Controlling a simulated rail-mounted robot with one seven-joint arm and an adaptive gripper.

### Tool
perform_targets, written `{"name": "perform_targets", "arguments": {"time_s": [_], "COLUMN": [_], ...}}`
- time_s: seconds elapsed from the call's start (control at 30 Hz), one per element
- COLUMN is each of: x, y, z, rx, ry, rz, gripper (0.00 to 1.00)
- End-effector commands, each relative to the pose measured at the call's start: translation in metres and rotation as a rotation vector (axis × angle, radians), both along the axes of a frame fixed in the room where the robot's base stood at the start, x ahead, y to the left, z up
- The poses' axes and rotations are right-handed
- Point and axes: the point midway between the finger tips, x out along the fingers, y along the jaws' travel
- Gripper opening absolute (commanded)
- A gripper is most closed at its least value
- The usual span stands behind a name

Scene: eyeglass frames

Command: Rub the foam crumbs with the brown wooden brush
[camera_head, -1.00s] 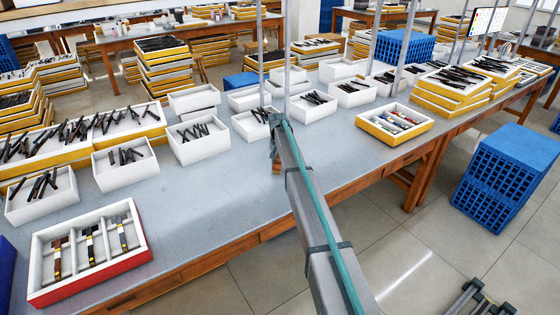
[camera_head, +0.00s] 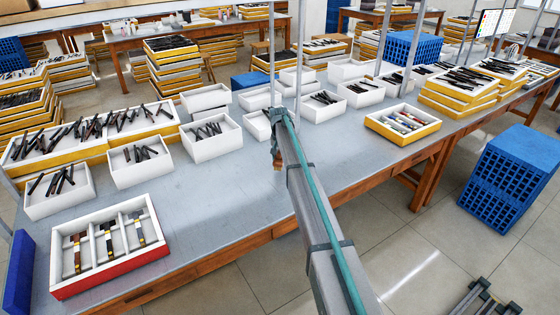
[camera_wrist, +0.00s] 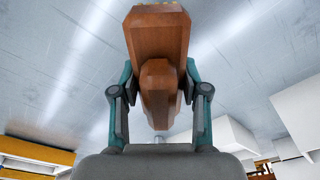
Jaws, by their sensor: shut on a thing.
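The brown wooden brush (camera_wrist: 158,35) fills the upper middle of the wrist view, with its faceted handle between my fingers. My gripper (camera_wrist: 160,92) is shut on that handle. In the head view my gripper (camera_head: 276,146) is small and partly hidden by my arm, with the brown brush (camera_head: 277,160) just below it, over the grey table (camera_head: 215,195). I cannot tell whether the brush touches the table. Tiny yellowish specks show at the top edge of the wrist view beyond the brush; I cannot tell whether they are foam crumbs. No foam crumbs are clear in the head view.
White bins of dark frames (camera_head: 213,148) line the table's back. A red-edged tray (camera_head: 148,208) with three compartments stands front left, a yellow tray (camera_head: 432,125) to the right. The table centre is fairly clear. A blue crate (camera_head: 508,170) stands right of the table.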

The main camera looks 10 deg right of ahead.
Motion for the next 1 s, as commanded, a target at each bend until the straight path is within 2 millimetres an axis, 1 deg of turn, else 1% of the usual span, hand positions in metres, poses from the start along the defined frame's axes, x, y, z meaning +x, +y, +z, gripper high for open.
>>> {"name": "perform_targets", "arguments": {"time_s": [0.03, 0.2, 0.4, 0.5, 1.0], "x": [0.000, 0.001, 0.000, 0.000, 0.000], "y": [0.000, 0.000, -0.001, -0.001, -0.001], "z": [0.007, 0.023, 0.039, 0.044, 0.045], "rx": [0.001, 0.000, 0.000, 0.000, 0.000], "ry": [-0.001, -0.002, -0.001, 0.000, -0.001], "rz": [0.000, 0.000, 0.000, -0.001, -0.001], "gripper": [0.12, 0.12, 0.12, 0.12, 0.12]}}
